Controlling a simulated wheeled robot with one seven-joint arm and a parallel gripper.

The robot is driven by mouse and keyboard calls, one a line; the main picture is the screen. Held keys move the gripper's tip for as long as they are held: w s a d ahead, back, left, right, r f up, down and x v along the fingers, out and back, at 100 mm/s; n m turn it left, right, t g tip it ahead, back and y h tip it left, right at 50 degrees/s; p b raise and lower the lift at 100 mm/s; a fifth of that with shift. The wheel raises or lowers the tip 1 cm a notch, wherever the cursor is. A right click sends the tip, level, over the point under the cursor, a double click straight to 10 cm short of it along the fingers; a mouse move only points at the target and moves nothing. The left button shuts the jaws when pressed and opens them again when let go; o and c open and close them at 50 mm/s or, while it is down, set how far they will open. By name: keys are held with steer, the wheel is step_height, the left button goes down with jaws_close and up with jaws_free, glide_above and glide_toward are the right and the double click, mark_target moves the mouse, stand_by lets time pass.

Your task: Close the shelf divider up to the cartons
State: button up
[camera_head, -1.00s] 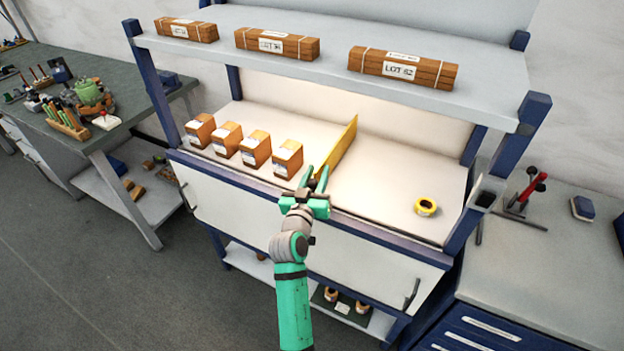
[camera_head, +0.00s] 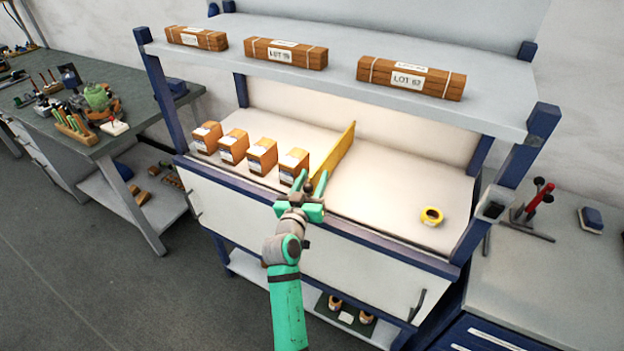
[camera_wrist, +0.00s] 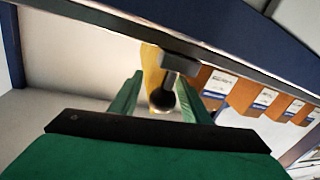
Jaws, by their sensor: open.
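The yellow shelf divider (camera_head: 338,158) stands upright on the lit middle shelf. Several brown cartons with white labels stand in a row on its left; the rightmost carton (camera_head: 293,166) is close beside it. My finger hides part of the gap, so I cannot tell if they touch. My gripper (camera_head: 311,181) is open at the divider's front end. In the wrist view the divider (camera_wrist: 151,68) and a dark round knob (camera_wrist: 162,98) on a short stem lie between my two green fingers. The right finger lies between knob and nearest carton (camera_wrist: 217,88). Finger contact is unclear.
A shelf edge bar (camera_wrist: 180,45) runs close by my fingers in the wrist view. Wooden bundles, one marked LOT 62 (camera_head: 410,77), lie on the upper shelf (camera_head: 340,62).

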steer(key=v, duration=1)
steer(key=shift+s+a, duration=0.25)
steer(key=shift+s, duration=0.1)
steer(key=m, duration=0.5)
glide_toward(306, 191)
steer(key=x, duration=0.9)
steer(key=shift+w+d+f, duration=0.1)
steer(key=shift+w+d, duration=0.1)
steer(key=shift+w, duration=0.1)
jaws_close()
